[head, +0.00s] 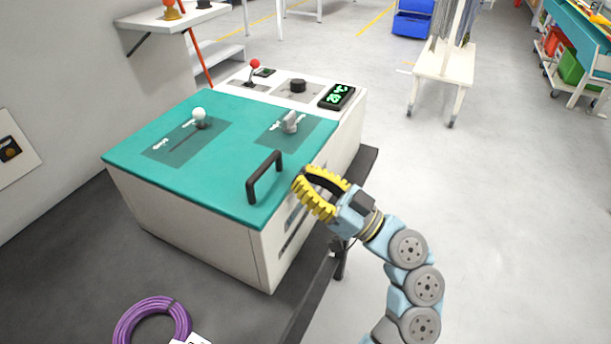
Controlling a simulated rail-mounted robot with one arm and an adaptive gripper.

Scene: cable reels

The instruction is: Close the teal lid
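The teal lid (215,165) is a flat teal panel lying over the top of a white box (190,212), with no clear gap visible along its front edge. A black bar handle (265,177) stands up near its front right corner. My gripper (302,177) has yellow ribbed fingers and is just right of the handle, beside the lid's right edge. The fingers curve toward each other with a dark gap between their middles. Whether their tips meet is unclear. Nothing is seen held, and the gripper appears apart from the handle.
A white-knobbed lever (200,117) and a grey switch (290,122) stand on darker teal patches. Behind are a red-knobbed joystick (254,70), a black dial (298,86) and a green display (337,96). A purple cable coil (152,322) lies front left. Open floor is at right.

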